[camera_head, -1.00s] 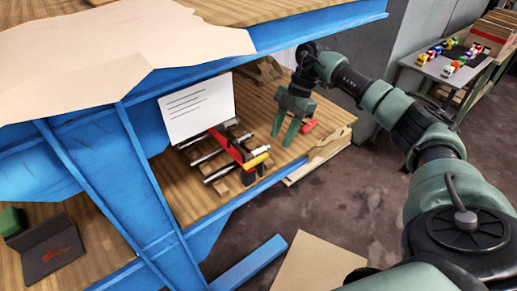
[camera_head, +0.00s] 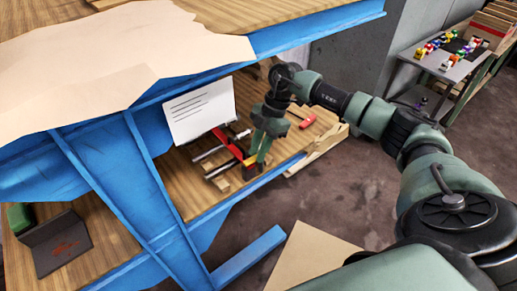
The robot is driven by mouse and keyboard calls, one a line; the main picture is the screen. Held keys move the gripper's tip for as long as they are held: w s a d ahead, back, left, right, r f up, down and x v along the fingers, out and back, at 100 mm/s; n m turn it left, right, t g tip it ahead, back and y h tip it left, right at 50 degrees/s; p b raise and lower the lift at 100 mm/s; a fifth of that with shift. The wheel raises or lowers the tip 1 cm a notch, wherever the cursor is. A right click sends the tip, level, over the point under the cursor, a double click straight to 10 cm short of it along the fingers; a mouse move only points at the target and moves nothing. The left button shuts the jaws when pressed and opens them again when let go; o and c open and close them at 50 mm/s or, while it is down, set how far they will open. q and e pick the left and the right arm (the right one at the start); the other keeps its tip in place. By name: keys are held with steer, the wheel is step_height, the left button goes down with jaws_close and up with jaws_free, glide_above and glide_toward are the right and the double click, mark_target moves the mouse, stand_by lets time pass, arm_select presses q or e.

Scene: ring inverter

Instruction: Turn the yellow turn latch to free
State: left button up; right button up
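The yellow turn latch (camera_head: 249,161) is at the right front end of a small fixture with a red bar (camera_head: 229,144) and grey metal rods (camera_head: 210,152). The fixture is on the wooden lower shelf of the blue bench. Only a small part of the latch shows; my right gripper covers the rest. My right gripper (camera_head: 259,152) points down, with its green fingers at the latch in this view. Whether they touch it, and how far apart they are, I cannot tell. My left gripper is not in view.
A white sheet with lines (camera_head: 198,112) stands behind the fixture. A red object (camera_head: 307,122) lies on the shelf to the right. The blue bench frame (camera_head: 160,185) and upper top (camera_head: 235,20) close in the shelf on the left and above. Brown floor (camera_head: 365,190) is clear at the right.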

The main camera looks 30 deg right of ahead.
jaws_close()
steer(key=shift+n, duration=0.3)
steer(key=n+g+b, duration=0.1)
steer(key=n, duration=0.2)
steer(key=shift+n, duration=0.3)
steer(key=n+g, duration=0.1)
steer(key=n, duration=0.1)
steer(key=n+h+b, duration=0.1)
steer(key=n, duration=0.1)
steer(key=shift+s+d+n+g, duration=0.2)
steer(key=shift+n+g, duration=0.1)
steer(key=shift+g, duration=0.1)
steer(key=n+h+b, duration=0.1)
steer(key=n, duration=0.1)
steer(key=n+g+h+b, duration=0.1)
steer(key=n, duration=0.1)
steer(key=shift+s+d+n, duration=0.1)
steer(key=shift+d+n, duration=0.05)
steer(key=shift+n, duration=0.15)
steer(key=shift+d+r+n+h+b, duration=0.15)
steer(key=shift+n+h+b, duration=0.65)
steer(key=shift+n, duration=1.4)
steer(key=o, duration=0.6)
jaws_free()
steer(key=shift+c, duration=0.2)
